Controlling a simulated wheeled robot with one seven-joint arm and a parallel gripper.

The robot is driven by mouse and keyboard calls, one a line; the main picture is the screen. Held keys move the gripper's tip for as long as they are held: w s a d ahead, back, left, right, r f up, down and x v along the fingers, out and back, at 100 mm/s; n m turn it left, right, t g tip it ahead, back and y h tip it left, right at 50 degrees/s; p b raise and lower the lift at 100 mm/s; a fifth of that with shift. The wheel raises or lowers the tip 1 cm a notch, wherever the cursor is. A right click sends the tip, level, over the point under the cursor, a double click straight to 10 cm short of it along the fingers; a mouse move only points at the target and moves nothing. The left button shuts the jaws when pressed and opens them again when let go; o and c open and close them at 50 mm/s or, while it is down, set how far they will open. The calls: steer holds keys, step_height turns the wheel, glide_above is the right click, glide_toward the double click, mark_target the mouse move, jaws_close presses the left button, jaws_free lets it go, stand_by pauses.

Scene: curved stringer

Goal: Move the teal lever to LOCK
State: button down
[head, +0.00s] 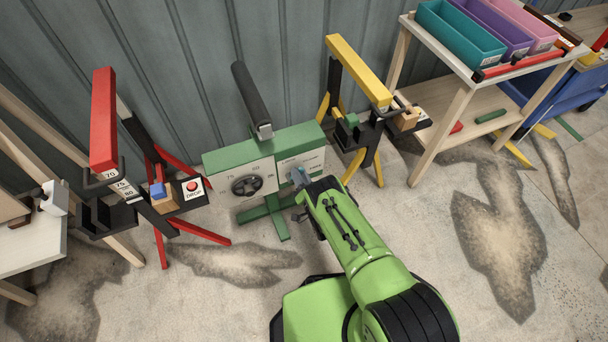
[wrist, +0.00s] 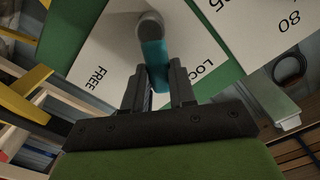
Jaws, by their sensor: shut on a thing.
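The teal lever (wrist: 155,62) hangs from a grey round pivot (wrist: 150,27) on a pale panel (wrist: 110,45) in the wrist view. It points down toward my gripper, between the word FREE on the left and the partly hidden word LOCK on the right. My gripper (wrist: 159,82) is shut on the lever's free end, one finger on each side. In the head view, my gripper (head: 300,188) reaches the right part of the green stand (head: 222,157), and the lever (head: 297,174) is small and partly hidden there.
A black handwheel (head: 247,186) is left of the lever on the same stand. A red stand (head: 103,120) is at left and a yellow stand (head: 357,68) at right. A wooden table with bins (head: 462,38) is farther right. The floor in front is mostly clear.

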steer(key=n, duration=0.1)
steer(key=a+n, duration=0.1)
steer(key=n, duration=0.2)
steer(key=shift+s+a+r, duration=0.3)
steer(key=shift+r, duration=0.05)
steer(key=shift+s+a+n, duration=0.1)
steer(key=shift+a+n, duration=0.15)
steer(key=shift+n, duration=0.55)
steer(key=shift+s+a+n, duration=0.1)
steer(key=shift+a+n, duration=0.15)
steer(key=shift+n, duration=0.55)
steer(key=c, duration=0.9)
jaws_free()
steer(key=shift+w, duration=0.1)
